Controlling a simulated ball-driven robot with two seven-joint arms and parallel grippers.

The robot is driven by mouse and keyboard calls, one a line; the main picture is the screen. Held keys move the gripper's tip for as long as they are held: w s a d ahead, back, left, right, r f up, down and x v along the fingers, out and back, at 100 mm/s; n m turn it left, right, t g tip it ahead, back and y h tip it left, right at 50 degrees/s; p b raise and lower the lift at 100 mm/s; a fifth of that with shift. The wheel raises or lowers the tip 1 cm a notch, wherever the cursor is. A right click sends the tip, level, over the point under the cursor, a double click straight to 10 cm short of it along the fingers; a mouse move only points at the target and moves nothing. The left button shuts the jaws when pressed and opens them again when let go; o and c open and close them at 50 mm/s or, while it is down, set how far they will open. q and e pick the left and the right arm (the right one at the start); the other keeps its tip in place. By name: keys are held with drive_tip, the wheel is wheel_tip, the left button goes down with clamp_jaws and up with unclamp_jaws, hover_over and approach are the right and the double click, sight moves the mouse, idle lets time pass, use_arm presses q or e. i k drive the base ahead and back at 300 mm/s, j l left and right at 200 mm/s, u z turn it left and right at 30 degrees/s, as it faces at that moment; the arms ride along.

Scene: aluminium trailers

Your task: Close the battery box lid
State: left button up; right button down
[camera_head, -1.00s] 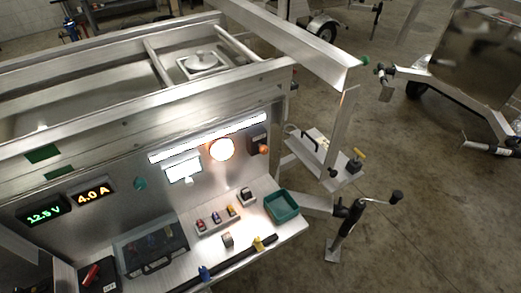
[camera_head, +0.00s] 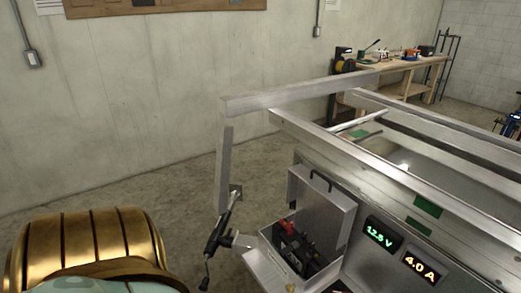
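The battery box (camera_head: 268,259) is at the lower middle of the head view, at the near left end of the trailer. Its grey metal lid (camera_head: 331,212) stands raised and open, with a black handle (camera_head: 321,181) at its top edge. Inside the box, a dark battery (camera_head: 309,254) with a red terminal cover shows. The box's lower part is cut off by the picture's bottom edge. Neither of my grippers is in view.
The aluminium trailer frame (camera_head: 400,172) runs back to the right. Lit displays (camera_head: 381,234) sit right of the box. A black jack (camera_head: 216,240) stands left of it. A workbench (camera_head: 400,88) is at the back.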

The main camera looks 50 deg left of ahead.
sight(336, 211)
drive_tip(key=u, duration=1.3)
